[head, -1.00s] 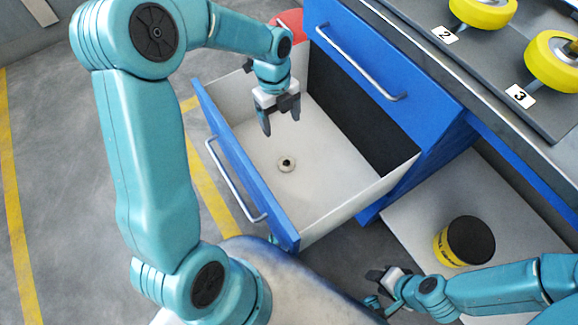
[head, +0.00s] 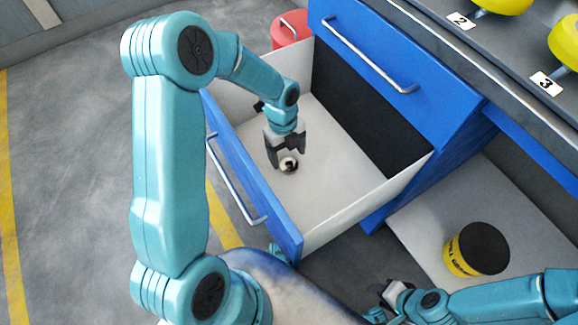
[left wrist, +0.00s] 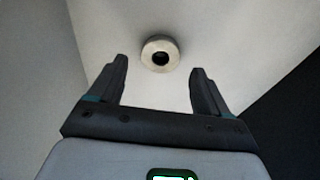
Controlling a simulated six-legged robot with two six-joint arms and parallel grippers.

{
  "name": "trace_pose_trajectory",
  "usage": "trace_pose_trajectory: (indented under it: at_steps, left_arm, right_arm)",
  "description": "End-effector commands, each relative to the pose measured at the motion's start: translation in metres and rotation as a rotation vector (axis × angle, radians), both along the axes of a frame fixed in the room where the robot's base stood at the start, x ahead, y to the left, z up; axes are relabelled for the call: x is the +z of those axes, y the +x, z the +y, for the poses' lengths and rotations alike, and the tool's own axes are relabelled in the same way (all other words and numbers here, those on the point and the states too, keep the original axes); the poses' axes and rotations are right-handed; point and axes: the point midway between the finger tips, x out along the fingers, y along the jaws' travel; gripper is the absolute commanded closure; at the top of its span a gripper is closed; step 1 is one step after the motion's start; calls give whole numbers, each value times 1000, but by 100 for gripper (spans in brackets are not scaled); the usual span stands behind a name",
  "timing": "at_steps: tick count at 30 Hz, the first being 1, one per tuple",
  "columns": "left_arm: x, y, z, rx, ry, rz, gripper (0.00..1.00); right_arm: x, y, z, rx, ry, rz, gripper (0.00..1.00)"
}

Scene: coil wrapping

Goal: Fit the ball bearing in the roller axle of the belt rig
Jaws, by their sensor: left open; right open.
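The ball bearing (head: 289,165), a small pale ring with a dark hole, lies on the floor of the open drawer (head: 330,196). My left gripper (head: 288,160) is open inside the drawer, close above the bearing. In the left wrist view the bearing (left wrist: 160,54) shows just beyond and between the two open fingertips (left wrist: 158,70), not gripped. My right gripper (head: 378,300) is open and empty low in the head view, outside the drawer. The roller axle of the belt rig cannot be made out in these frames.
The blue drawer front with its handle (head: 236,182) and the pale side walls surround my left gripper. A yellow and black can (head: 462,262) stands on the lower shelf. A red container (head: 290,32) is behind the drawer. Yellow rollers (head: 566,42) and number labels are on the bench.

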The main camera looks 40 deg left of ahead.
Motion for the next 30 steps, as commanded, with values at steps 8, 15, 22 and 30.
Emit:
trace_pose_trajectory:
  at_steps: [8, 15, 22, 30]
  left_arm:
    - [-36, -1, -4, 0, -1, 1, 22]
    - [-35, -1, -4, 0, 0, 1, 52]
    - [-34, -1, -4, 0, 0, 1, 85]
    - [-26, -1, -4, -1, 1, -1, 85]
  right_arm:
    - [-17, 0, 0, 0, 0, 0, 57]
    - [-16, 0, 0, 0, 0, 0, 57]
    - [-16, 0, 0, 0, 0, 0, 57]
    - [-12, 0, 0, 0, 0, 0, 57]
